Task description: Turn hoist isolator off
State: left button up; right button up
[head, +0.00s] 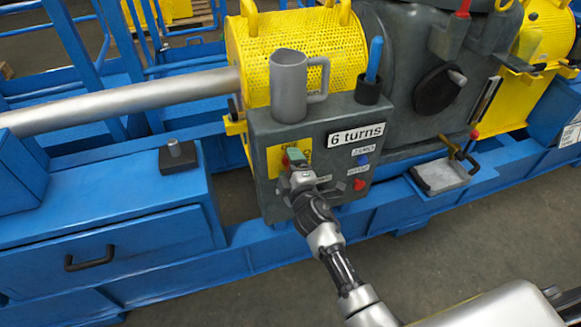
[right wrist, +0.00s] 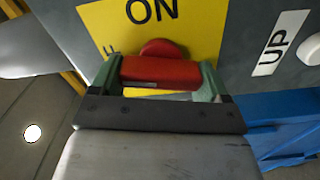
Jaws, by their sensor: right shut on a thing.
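The hoist isolator is a red handle (right wrist: 160,70) on a yellow plate (right wrist: 95,22) marked "ON" above it. The plate also shows in the head view (head: 274,158), on the front of a grey control box (head: 258,128). My right gripper (head: 294,160) is at the plate, its arm reaching up from below. In the right wrist view the green-grey fingers of my right gripper (right wrist: 160,78) stand on either side of the red handle, shut on it. The handle bar lies roughly level across the picture. Part of the plate's lettering is hidden. My left gripper is not in view.
A grey mug (head: 288,88) and a black cup with a blue-handled tool (head: 374,62) stand on the box. In the wrist view, a pale button (right wrist: 311,50) is beside an "UP" label (right wrist: 277,44).

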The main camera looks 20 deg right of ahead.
jog(key=shift+f+n, duration=0.15)
jog(key=shift+n, duration=1.35)
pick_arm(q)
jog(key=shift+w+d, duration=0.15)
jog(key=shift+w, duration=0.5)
pick_arm(e)
jog(key=o, duration=0.9)
jog(key=shift+s, duration=0.2)
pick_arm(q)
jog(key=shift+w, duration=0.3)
pick_arm(e)
jog(key=s, duration=1)
jog(key=shift+s+d, duration=0.15)
jog(key=shift+s, duration=0.05)
